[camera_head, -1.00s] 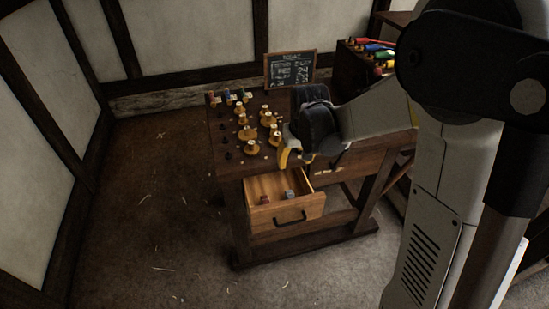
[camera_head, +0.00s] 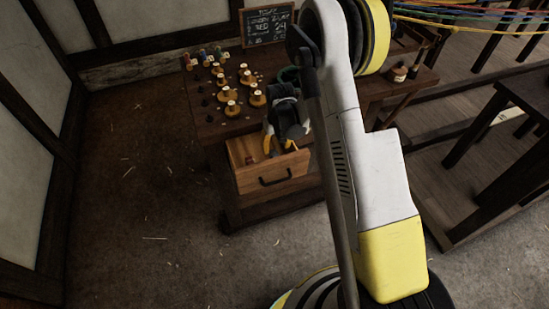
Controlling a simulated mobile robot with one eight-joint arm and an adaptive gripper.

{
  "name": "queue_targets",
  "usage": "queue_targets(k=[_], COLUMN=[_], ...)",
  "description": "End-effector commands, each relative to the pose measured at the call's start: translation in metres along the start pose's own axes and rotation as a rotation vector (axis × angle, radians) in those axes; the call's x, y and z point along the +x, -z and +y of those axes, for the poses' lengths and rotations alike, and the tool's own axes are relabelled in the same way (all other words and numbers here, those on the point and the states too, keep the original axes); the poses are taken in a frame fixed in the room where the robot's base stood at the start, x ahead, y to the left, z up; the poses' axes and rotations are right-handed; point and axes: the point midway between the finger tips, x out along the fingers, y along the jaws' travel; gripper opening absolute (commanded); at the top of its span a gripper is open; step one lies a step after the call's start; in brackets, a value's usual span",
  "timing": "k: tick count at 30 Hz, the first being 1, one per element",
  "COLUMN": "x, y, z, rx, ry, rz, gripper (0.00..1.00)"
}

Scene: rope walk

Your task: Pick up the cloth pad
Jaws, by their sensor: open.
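My gripper (camera_head: 281,146) is at the open drawer (camera_head: 275,183) of the dark wooden workbench, pointing down over its right part. Its yellow-tipped fingers are apart, and I see nothing held between them. A small red thing (camera_head: 251,158) lies in the left part of the drawer. I cannot make out a cloth pad for certain. The right part of the drawer's inside is hidden by my gripper.
Several wooden spools (camera_head: 231,107) stand on the workbench top, with a green coil (camera_head: 288,74) behind. A chalkboard (camera_head: 265,27) stands at the back. Coloured ropes (camera_head: 480,24) stretch across the upper right. The floor (camera_head: 140,200) at left is clear but for straw bits.

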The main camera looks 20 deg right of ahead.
Motion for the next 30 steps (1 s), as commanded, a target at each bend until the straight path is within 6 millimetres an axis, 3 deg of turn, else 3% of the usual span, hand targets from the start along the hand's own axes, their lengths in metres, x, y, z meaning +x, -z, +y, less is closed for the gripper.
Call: queue_targets(k=[9,16,21,30], x=[0.047,0.046,0.046,0.046], y=[-0.003,-0.003,-0.003,-0.003], z=[-0.005,-0.004,-0.004,-0.004], rx=[0.000,0.000,0.000,0.000], ry=[0.000,0.000,0.000,0.000], rz=[0.000,0.000,0.000,0.000], gripper=[0.52,0.52,0.05,0.05])
